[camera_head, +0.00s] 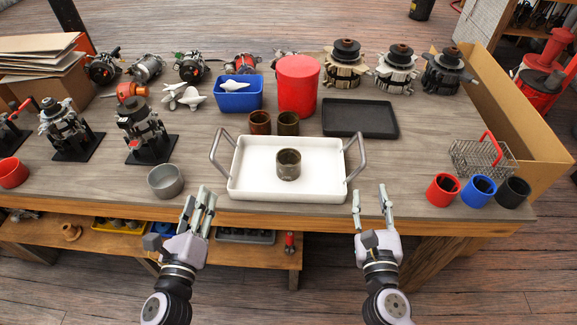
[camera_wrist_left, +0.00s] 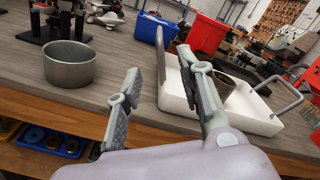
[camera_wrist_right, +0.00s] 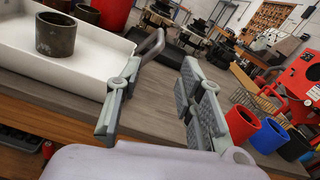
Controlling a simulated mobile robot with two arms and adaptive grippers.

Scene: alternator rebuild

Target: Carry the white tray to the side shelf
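The white tray (camera_head: 250,185) lies on the wooden workbench near its front edge, with a grey metal handle at each end. A dark metal ring (camera_head: 288,164) stands upright in it. My left gripper (camera_head: 199,208) is open and empty in front of the bench edge, below the left handle (camera_head: 219,153). My right gripper (camera_head: 371,205) is open and empty, below the right handle (camera_head: 356,157). Both are apart from the tray. The tray also shows in the left wrist view (camera_wrist_left: 258,118) and the right wrist view (camera_wrist_right: 60,73). I cannot identify the side shelf.
A grey bowl (camera_head: 165,181) stands left of the tray. Two brown rings (camera_head: 260,122) and a black tray (camera_head: 360,118) are behind it. Red, blue and black cups (camera_head: 478,191) and a wire basket (camera_head: 482,158) stand at right. A lower shelf (camera_head: 270,255) runs under the bench.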

